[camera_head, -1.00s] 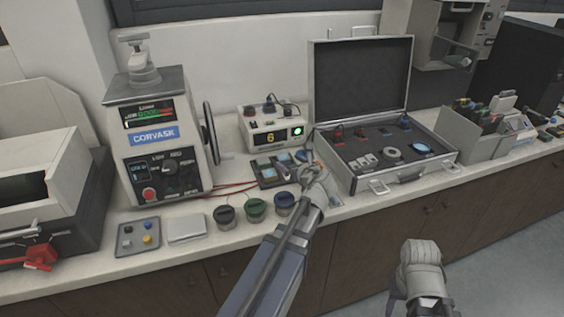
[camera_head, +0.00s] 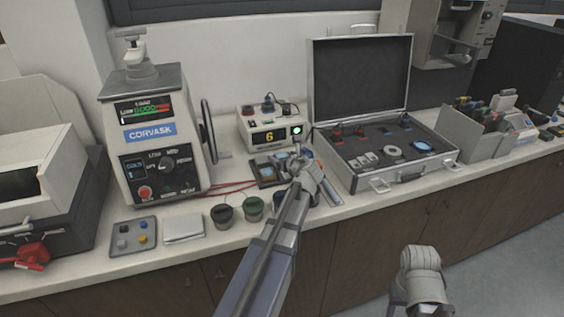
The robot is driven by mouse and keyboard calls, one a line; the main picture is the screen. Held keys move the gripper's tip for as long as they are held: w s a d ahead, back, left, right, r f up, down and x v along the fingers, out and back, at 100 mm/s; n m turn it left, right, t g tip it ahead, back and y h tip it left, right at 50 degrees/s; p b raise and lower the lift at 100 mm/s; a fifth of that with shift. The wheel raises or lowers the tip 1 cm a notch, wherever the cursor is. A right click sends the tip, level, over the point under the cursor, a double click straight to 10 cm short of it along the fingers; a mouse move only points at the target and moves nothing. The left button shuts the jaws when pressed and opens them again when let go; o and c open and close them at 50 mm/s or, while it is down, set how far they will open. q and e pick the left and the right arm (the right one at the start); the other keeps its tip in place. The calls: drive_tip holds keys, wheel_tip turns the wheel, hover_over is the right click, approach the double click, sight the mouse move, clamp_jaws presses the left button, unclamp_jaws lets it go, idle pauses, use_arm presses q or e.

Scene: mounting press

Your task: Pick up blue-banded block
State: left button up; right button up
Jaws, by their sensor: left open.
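My left gripper (camera_head: 298,160) is over the bench at the right end of a small dark tray (camera_head: 256,178). It is open, but its fingers are small and partly hidden by my own wrist. The tray holds several small blocks with pale blue and grey tops (camera_head: 265,168); I cannot tell which one has the blue band. The right part of the tray is hidden behind my gripper. My right arm shows at the lower right in front of the bench, but its gripper is not seen.
A display box (camera_head: 270,130) reading 6 stands behind the tray. The Corvask press (camera_head: 150,150) is to the left, an open case (camera_head: 420,170) to the right. Dark cups (camera_head: 222,214) stand in front, one partly covered by my arm. A grey button tray (camera_head: 133,237) is farther left.

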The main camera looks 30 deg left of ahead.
use_arm(q)
clamp_jaws()
idle(0.8)
